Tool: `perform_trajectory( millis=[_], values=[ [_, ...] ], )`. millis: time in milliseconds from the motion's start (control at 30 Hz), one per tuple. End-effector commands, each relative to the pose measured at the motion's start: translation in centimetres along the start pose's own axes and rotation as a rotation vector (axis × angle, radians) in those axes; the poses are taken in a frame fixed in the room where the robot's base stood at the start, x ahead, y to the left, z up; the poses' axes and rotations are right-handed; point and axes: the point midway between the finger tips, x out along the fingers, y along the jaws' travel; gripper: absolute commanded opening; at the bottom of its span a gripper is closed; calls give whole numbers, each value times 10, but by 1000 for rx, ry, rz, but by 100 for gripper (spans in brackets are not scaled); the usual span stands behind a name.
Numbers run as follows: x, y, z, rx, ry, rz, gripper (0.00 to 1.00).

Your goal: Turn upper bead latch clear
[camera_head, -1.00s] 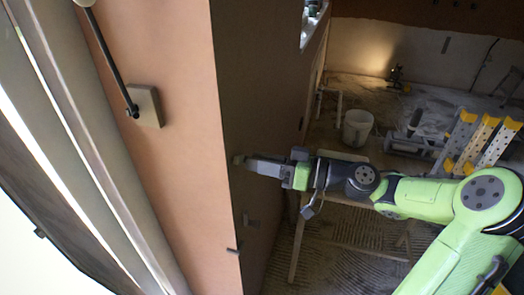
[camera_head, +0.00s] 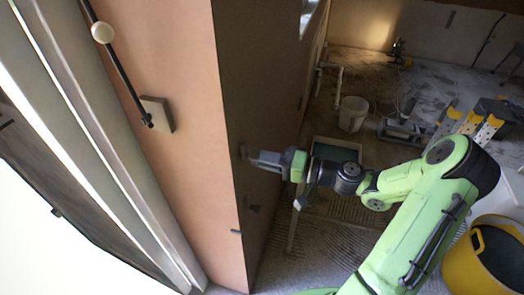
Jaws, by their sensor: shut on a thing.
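My gripper (camera_head: 253,158) reaches left to the shaded face of the plastered wall (camera_head: 245,80), just right of its corner edge. It is shut on a small grey piece, which I take to be the upper bead latch (camera_head: 242,152). The fingers cover part of this latch, so its exact angle is hard to tell. Below it on the same shaded face is another small dark fitting (camera_head: 252,204).
A black rod with a pale ball (camera_head: 102,33) ends at a beige plate (camera_head: 157,114) on the lit pink face. A white bucket (camera_head: 352,115), a tray (camera_head: 337,150) and yellow-grey ladder parts (camera_head: 487,130) stand behind my arm. A yellow bucket (camera_head: 482,262) is at lower right.

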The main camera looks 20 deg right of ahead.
Motion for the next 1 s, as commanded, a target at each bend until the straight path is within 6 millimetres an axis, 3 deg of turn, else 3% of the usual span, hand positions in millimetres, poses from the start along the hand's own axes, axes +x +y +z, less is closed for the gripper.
perform_trajectory(
  millis=[300,800,833,1000],
  values=[
    [0,-1,-1,103,1,0,0],
    [0,0,-1,119,2,0,0],
    [0,0,-1,119,2,0,32],
    [0,0,0,118,2,0,54]
  ],
)
